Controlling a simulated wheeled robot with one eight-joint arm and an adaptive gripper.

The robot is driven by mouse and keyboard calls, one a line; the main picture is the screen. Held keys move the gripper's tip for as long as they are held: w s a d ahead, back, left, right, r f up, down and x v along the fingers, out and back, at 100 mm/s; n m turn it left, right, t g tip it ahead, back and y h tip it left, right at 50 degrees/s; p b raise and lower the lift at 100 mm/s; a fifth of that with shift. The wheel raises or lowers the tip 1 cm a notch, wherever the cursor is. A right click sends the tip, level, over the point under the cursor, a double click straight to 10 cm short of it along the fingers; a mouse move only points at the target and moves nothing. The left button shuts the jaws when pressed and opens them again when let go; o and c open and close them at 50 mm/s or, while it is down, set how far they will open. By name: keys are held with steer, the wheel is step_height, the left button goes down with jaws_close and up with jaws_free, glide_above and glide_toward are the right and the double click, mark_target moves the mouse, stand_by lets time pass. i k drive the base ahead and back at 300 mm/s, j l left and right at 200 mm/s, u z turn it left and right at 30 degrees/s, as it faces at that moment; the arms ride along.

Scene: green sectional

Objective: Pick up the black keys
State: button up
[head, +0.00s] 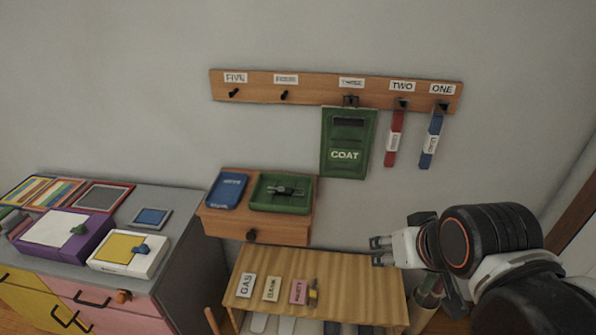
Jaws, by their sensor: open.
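A small dark item (286,190), which looks like the black keys, lies in a green tray (265,207) on a small wooden shelf unit below the peg rail. Its details are too small to make out. My gripper (377,251) is at the lower right of the head view, with its two fingers pointing left. It is open, with nothing between the fingers. It is apart from the keys, to the right of and lower in the picture than the tray.
A blue tray (228,190) lies beside the green one. A wooden rail (320,88) holds a green COAT pouch (347,143), a red strap (394,135) and a blue strap (432,138). A low table (370,290) with cards stands below. A grey-topped cabinet (180,215) is at left.

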mark_target(279, 191)
steer(key=i+j, duration=0.1)
steer(key=j, duration=0.45)
steer(key=i+j, duration=0.3)
steer(key=j, duration=0.2)
steer(key=i+j+u, duration=0.15)
steer(key=i+j, duration=0.2)
steer(key=j, duration=0.15)
